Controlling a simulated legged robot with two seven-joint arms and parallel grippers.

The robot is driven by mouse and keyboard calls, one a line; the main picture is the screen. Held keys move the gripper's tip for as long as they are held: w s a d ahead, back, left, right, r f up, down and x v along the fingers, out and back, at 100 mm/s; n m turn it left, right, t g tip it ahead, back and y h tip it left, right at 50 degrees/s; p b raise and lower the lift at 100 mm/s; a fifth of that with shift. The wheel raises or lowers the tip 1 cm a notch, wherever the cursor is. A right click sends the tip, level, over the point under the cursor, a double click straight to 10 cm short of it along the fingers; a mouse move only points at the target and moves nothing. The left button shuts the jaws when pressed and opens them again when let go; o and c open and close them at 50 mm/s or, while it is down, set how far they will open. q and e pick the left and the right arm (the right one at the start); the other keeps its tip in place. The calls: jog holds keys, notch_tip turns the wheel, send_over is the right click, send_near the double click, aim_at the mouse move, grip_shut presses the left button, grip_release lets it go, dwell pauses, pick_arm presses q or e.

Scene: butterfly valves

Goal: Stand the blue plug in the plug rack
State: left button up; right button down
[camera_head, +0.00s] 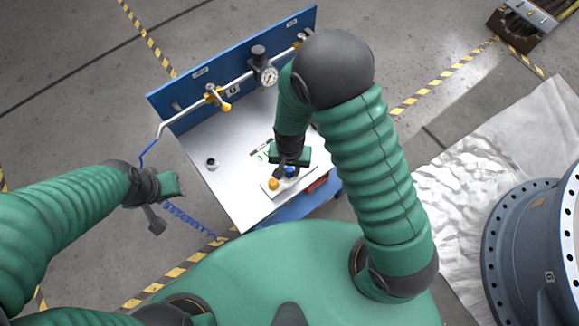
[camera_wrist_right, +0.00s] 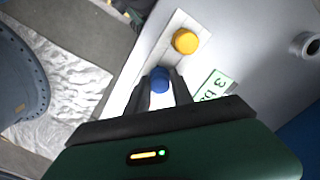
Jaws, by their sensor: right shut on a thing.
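The blue plug (camera_wrist_right: 160,80) is between the fingertips of my right gripper (camera_wrist_right: 161,86) in the right wrist view. In the head view the blue plug (camera_head: 291,171) shows just below my right gripper (camera_head: 287,168), which is shut on it. The white plug rack (camera_wrist_right: 175,22) is a pale strip on the bench, with a yellow plug (camera_wrist_right: 185,41) standing on it. The blue plug is over the strip beside the yellow one; I cannot tell whether it is seated, as the fingers hide its lower end. My left gripper (camera_head: 165,196) is off the bench's left side, its fingers unclear.
The metal bench top (camera_head: 232,190) holds a small round fitting (camera_head: 212,163) and a green-edged card (camera_wrist_right: 215,86). A large flanged pipe (camera_head: 530,240) stands at the right.

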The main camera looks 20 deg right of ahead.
jog(key=c, duration=1)
grip_release()
jog(key=shift+c, duration=0.2)
jog(key=o, duration=0.5)
notch_tip(320, 180, up, 8)
jog(key=p, duration=0.7)
jog(key=shift+f, duration=0.2)
jog(key=shift+f, duration=0.1)
